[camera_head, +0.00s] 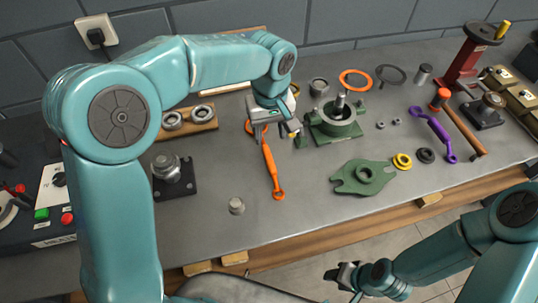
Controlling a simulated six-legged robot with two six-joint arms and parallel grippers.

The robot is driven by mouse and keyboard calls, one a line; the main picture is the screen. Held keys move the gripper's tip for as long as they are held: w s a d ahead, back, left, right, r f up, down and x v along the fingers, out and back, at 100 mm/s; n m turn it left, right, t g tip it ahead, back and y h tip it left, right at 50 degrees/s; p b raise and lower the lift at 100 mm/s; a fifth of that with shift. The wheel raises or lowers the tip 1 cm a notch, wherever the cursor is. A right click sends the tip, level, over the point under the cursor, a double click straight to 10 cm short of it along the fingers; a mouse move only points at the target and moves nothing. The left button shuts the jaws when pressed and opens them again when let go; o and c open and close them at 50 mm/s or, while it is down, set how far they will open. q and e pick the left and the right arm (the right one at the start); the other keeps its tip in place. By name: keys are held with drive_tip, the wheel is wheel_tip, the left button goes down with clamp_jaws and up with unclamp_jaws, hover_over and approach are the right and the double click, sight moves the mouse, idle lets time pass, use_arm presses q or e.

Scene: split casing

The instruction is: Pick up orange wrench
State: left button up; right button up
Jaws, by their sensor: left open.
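The orange wrench (270,165) lies on the grey workbench (215,240), its lower ring end toward the front edge. Its upper end is partly hidden beneath my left gripper. My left gripper (279,130) is open and points down over the upper part of the wrench. I cannot tell whether its fingers touch the wrench. My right gripper (343,276) is low at the bottom of the view, in front of the bench edge and away from the wrench. Its jaws are too small to read.
Right of the wrench stand a green casing half (334,122) and a green flange plate (364,177). A bolt on a black plate (172,175) stands to the left, and a small grey cylinder (236,205) near the front. A purple wrench (434,134) lies farther right.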

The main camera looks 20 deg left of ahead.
sight(268, 153)
use_arm(q)
wheel_tip(268, 153, down, 3)
drive_tip(key=shift+w+a+f, duration=0.15)
drive_tip(key=shift+f, duration=0.05)
drive_tip(key=shift+s+a+f, duration=0.15)
drive_tip(key=shift+s+f, duration=0.15)
drive_tip(key=shift+f, duration=0.15)
drive_tip(key=f, duration=0.3)
drive_tip(key=f+p, duration=0.1)
drive_tip(key=shift+w+a+f, duration=0.15)
drive_tip(key=shift+w+f, duration=0.1)
drive_tip(key=shift+f, duration=0.15)
drive_tip(key=shift+s+f, duration=0.15)
drive_tip(key=c, duration=0.9)
clamp_jaws()
